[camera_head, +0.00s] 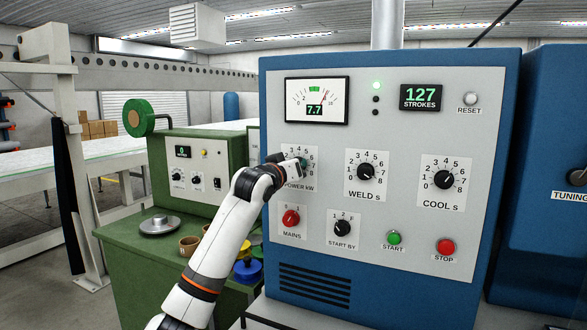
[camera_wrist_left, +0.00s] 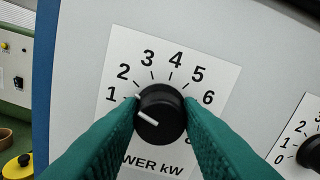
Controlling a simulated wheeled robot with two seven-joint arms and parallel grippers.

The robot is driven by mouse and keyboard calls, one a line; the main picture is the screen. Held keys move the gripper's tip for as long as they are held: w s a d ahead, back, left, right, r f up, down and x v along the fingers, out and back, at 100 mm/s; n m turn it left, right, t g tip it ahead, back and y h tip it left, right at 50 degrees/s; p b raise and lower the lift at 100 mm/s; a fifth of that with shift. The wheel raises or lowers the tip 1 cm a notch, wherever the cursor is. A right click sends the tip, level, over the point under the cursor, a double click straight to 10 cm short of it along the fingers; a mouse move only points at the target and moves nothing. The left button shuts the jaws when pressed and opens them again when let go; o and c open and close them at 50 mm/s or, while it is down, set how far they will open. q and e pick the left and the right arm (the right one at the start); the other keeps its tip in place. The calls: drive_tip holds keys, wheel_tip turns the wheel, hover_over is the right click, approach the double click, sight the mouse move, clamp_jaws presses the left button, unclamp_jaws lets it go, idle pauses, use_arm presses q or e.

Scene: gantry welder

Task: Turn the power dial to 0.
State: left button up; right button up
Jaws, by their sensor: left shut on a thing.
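The power dial (camera_wrist_left: 162,104) is a black round knob on a white scale plate marked "POWER kW". In the left wrist view its white pointer line points left and slightly up, toward the side of the 1. The 0 mark is hidden behind a finger. My left gripper (camera_wrist_left: 160,122) is shut on the dial, with one green finger on each side of it. In the head view my left gripper (camera_head: 299,163) covers the dial and much of its scale plate (camera_head: 311,155). My right gripper is not in view.
The blue welder's grey panel (camera_head: 410,120) also holds the weld dial (camera_head: 365,173), cool dial (camera_head: 443,180), red mains knob (camera_head: 291,217), start-by knob (camera_head: 342,228), start button (camera_head: 394,238) and stop button (camera_head: 445,246). The meter (camera_head: 317,100) reads 7.7. A green bench (camera_head: 150,262) stands left.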

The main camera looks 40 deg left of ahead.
use_arm(q)
drive_tip(key=shift+n+p, duration=1.1)
drive_tip(key=shift+n, duration=3.5)
drive_tip(key=shift+a+f, duration=0.1)
drive_tip(key=o, duration=1)
drive_tip(key=b+v, duration=0.3)
drive_tip(key=v, duration=0.9)
drive_tip(key=shift+s, duration=0.1)
